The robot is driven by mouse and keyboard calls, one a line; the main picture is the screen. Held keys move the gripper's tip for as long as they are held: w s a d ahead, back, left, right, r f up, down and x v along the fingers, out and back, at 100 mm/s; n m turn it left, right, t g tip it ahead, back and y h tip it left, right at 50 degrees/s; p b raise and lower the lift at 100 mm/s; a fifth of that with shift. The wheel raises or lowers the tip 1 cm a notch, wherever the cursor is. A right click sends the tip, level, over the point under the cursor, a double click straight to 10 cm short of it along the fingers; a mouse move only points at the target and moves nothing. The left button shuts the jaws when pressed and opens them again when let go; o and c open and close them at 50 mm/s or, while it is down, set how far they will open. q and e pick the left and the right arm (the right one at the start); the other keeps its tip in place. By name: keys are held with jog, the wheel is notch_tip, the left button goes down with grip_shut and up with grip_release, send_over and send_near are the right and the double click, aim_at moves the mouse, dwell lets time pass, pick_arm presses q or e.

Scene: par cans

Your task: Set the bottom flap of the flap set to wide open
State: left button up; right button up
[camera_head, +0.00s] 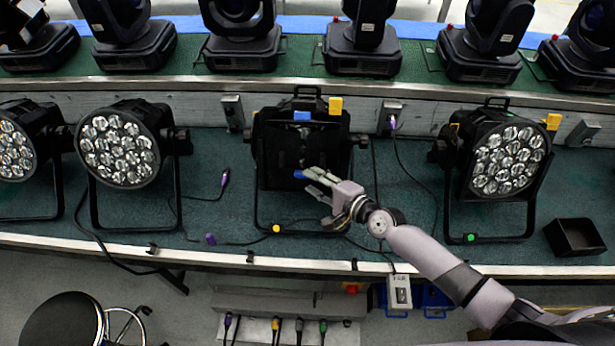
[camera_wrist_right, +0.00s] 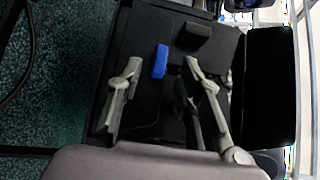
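The black flap set (camera_head: 272,140) is on the front of the middle par can. A blue tab (camera_head: 302,116) marks its top edge. A second blue tab (camera_head: 299,174) marks the lower, bottom flap (camera_head: 280,182), whose exact angle is hard to tell against the dark housing. My right gripper (camera_head: 313,181) is at this lower tab, reaching in from the right. In the right wrist view, its two grey fingers (camera_wrist_right: 163,70) are spread apart, with the blue tab (camera_wrist_right: 160,61) between their tips. Contact is not clear. My left gripper is not in view.
Lit-face par cans stand left (camera_head: 122,150) and right (camera_head: 507,160) on the green bench. A small black tray (camera_head: 575,237) is at the far right. Cables lie around the middle can's stand. Moving-head lights (camera_head: 362,45) line the back shelf. A stool (camera_head: 65,322) is in front.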

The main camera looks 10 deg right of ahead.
aim_at(303, 177)
jog(key=shift+x, duration=1.55)
jog(key=shift+s, duration=0.1)
grip_shut()
jog(key=shift+f, duration=0.1)
